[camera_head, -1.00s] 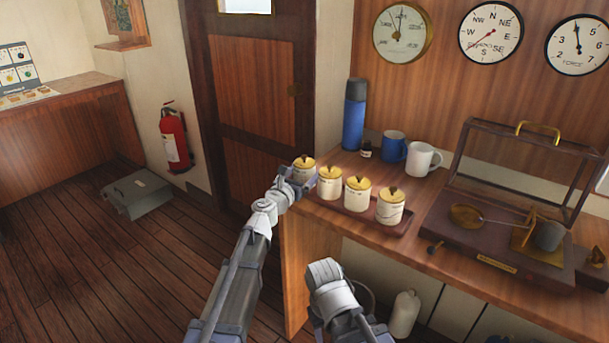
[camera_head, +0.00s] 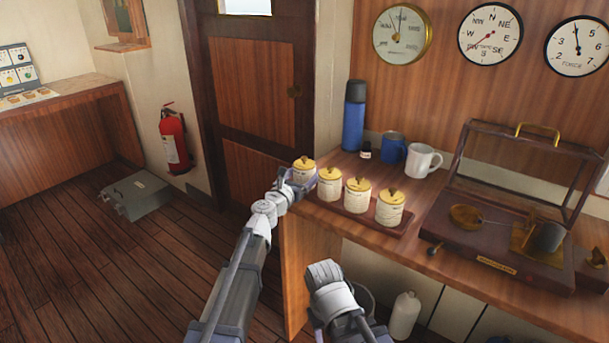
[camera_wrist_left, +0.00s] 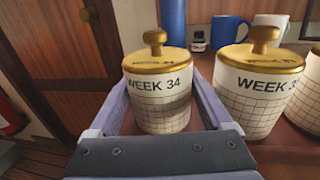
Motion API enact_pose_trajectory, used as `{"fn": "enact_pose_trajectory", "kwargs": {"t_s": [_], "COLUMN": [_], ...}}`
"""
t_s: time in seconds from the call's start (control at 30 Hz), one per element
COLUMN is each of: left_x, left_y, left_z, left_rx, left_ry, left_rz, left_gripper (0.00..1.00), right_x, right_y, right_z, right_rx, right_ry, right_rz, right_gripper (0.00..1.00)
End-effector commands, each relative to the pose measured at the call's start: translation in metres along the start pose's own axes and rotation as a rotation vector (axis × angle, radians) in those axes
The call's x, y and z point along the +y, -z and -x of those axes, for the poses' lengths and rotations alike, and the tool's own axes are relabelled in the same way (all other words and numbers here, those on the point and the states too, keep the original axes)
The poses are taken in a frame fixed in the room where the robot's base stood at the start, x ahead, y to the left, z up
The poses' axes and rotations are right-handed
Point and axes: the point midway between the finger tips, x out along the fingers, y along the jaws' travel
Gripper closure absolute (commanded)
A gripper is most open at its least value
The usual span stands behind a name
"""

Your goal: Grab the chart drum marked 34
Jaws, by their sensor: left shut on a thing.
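The chart drum marked 34 (camera_head: 303,171) is a cream cylinder with a gold lid and knob, at the left end of a row of similar drums on the counter. In the left wrist view the drum (camera_wrist_left: 160,100) reads "WEEK 34" and stands upright between the fingers. My left gripper (camera_head: 292,180) is shut on it, with one finger on each side in the left wrist view (camera_wrist_left: 160,118). The neighbouring drum (camera_wrist_left: 252,95) stands close on the right, its number partly cut off. My right arm shows at the bottom, but its gripper cannot be made out.
More drums (camera_head: 357,194) stand on a dark tray (camera_head: 368,226). Behind are a blue flask (camera_head: 354,116), an ink bottle (camera_head: 366,149), a blue mug (camera_head: 393,147) and a white mug (camera_head: 423,159). A hinged-frame instrument (camera_head: 490,238) fills the right. Floor at left is mostly clear.

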Motion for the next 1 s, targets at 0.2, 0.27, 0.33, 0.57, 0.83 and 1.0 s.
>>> {"fn": "enact_pose_trajectory", "kwargs": {"t_s": [0.2, 0.27, 0.33, 0.57, 0.83, 1.0], "left_x": [0.000, 0.000, 0.000, 0.000, 0.000, 0.000], "left_y": [-0.010, -0.015, -0.024, -0.059, -0.096, -0.101], "left_z": [0.000, 0.000, 0.000, 0.000, 0.000, 0.000], "left_rx": [0.000, 0.000, 0.000, 0.000, 0.000, 0.000], "left_ry": [0.000, 0.000, 0.000, 0.000, 0.000, 0.000], "left_rz": [0.000, 0.000, 0.000, 0.000, 0.000, 0.000], "left_gripper": [0.84, 0.84, 0.84, 0.84, 0.84, 0.84], "right_x": [0.001, 0.002, 0.002, 0.006, 0.009, 0.010], "right_y": [-0.001, -0.001, -0.001, -0.003, -0.006, -0.006], "right_z": [0.010, 0.015, 0.023, 0.058, 0.095, 0.101], "right_rx": [0.000, 0.000, 0.000, 0.000, 0.000, 0.000], "right_ry": [0.000, 0.000, 0.000, 0.000, 0.000, 0.000], "right_rz": [0.000, 0.000, 0.000, 0.000, -0.001, -0.001], "right_gripper": [0.50, 0.50, 0.50, 0.50, 0.50, 0.50]}}
